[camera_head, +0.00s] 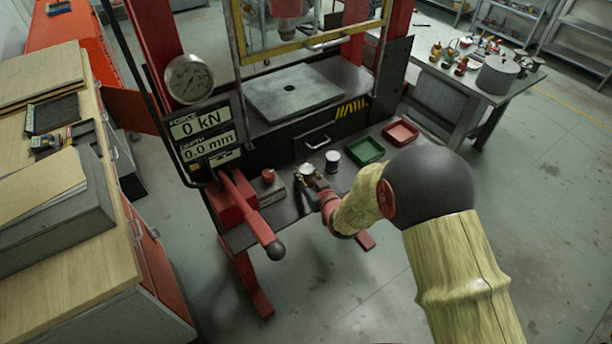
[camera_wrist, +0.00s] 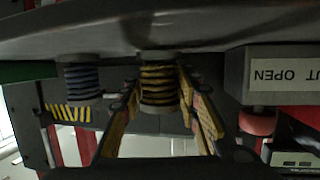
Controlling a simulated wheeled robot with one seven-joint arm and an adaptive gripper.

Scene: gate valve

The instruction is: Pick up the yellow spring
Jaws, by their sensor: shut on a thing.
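The yellow spring (camera_wrist: 158,82) has dark gaps between its coils and a grey end cap. It stands between the two yellow-padded fingers of my gripper (camera_wrist: 160,100) in the wrist view, which is turned upside down. The fingers are shut on it, one at each side. In the head view the spring's pale top (camera_head: 307,169) shows at the tip of my gripper (camera_head: 311,179), on or very close to the press's dark shelf (camera_head: 290,212). I cannot tell whether it is clear of the shelf.
A blue spring (camera_wrist: 83,80) stands close beside, also in the head view (camera_head: 332,161). A grey box (camera_wrist: 280,75) labelled OPEN with a red knob (camera_head: 268,175) is on the other side. Green (camera_head: 366,151) and red (camera_head: 400,132) trays lie right. A red lever (camera_head: 262,232) juts out front left.

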